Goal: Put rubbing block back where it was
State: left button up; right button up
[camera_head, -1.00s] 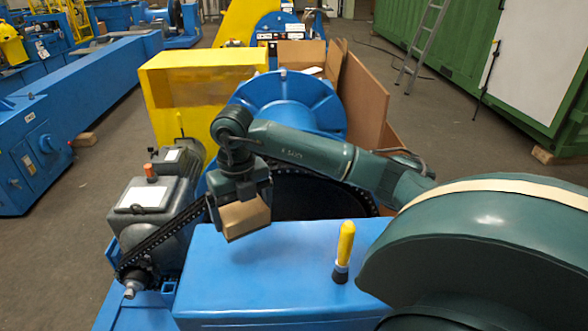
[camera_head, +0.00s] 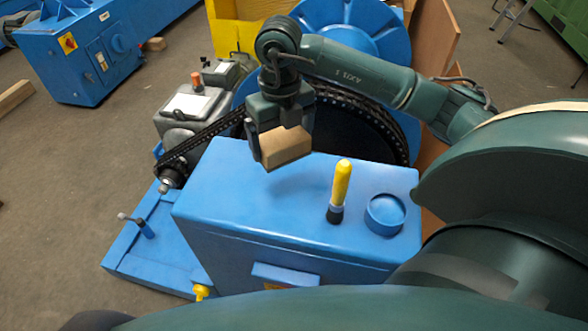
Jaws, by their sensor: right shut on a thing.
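The rubbing block (camera_head: 286,147) is a tan, box-shaped block. My right gripper (camera_head: 283,150) is shut on it and holds it, slightly tilted, in front of the chain and near the back edge of the blue housing (camera_head: 235,190). I cannot tell exactly how high it hangs over the housing top. The dark chain (camera_head: 205,135) runs from a small sprocket at the left up to the large dark wheel behind the arm. My left gripper is not in view.
A yellow-handled tool (camera_head: 341,185) stands upright on the housing top, beside a round blue cap (camera_head: 385,213). A grey motor (camera_head: 195,108) sits at the left. Wooden pieces (camera_head: 15,97) lie on the floor at left.

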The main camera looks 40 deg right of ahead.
jog(key=shift+s+f, duration=0.1)
notch_tip(320, 180, down, 10)
jog(key=shift+r+p, duration=0.1)
jog(key=shift+p, duration=0.35)
jog(key=shift+f, duration=0.2)
jog(key=o, duration=0.7)
jog(key=shift+r, duration=0.15)
notch_tip(320, 180, up, 12)
jog(key=shift+r+b, duration=0.1)
jog(key=shift+b, duration=0.5)
